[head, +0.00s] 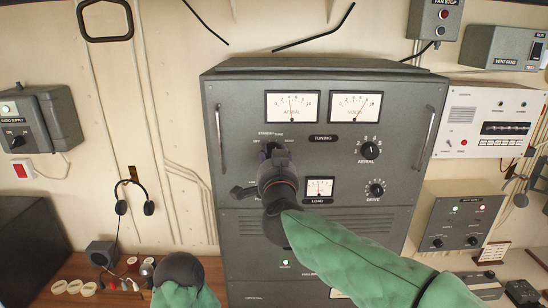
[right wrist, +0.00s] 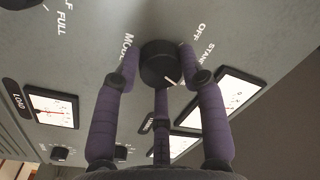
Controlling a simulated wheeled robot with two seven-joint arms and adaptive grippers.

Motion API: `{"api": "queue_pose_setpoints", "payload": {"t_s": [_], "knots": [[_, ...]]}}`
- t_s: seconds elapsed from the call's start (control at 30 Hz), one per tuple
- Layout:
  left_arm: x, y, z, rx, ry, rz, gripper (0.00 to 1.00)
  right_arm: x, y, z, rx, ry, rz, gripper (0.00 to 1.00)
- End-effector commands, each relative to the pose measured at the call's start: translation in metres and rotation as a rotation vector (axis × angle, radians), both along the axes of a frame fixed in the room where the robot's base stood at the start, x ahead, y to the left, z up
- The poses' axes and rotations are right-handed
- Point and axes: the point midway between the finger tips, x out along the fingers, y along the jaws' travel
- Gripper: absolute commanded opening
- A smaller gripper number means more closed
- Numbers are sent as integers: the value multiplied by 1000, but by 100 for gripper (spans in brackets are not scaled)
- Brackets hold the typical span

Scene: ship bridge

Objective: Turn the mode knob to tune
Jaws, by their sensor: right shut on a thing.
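The black round mode knob (right wrist: 158,64) shows in the right wrist view on the grey panel. Its white pointer line points down and to the right in that picture. The words OFF and STAN... are readable to its right, and part of MODE to its left; my fingers cover other lettering. My right gripper (right wrist: 160,68) is shut on the knob, with purple fingers at its left and right sides and a third below. In the head view my right gripper (head: 273,160) hides the knob on the panel's left side.
The grey transmitter cabinet (head: 226,105) has two upper meters, a load meter (head: 320,187), an aerial knob (head: 369,151) and a drive knob (head: 376,189). Handles stand at its left (head: 220,140) and right (head: 424,138) edges. A headset (head: 134,197) hangs at left.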

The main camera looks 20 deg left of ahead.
Motion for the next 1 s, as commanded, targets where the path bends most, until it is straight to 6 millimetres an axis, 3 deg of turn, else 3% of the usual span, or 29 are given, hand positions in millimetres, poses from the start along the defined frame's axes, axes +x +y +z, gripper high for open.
{"api": "queue_pose_setpoints", "payload": {"t_s": [0.17, 0.2, 0.27, 0.67, 0.83, 1.0], "knots": [[0, 0, 0, 0, 0, 0, 40, 0, 1, -4, -4, 6, 2, 9], [0, 0, 0, 0, 0, 0, 40, 0, 1, -4, -4, 5, 3, 53], [0, 0, 0, 0, 0, 0, 40, 0, 1, -4, -4, 4, 3, 65], [0, 0, 0, 0, 0, 0, 40, -3, -1, -1, -2, 1, 1, 65], [0, 0, 0, 0, 0, 0, 40, -21, -7, -1, -1, 1, 2, 65], [0, 0, 0, 0, 0, 0, 40, -50, -17, -3, -2, 1, 2, 65]]}}
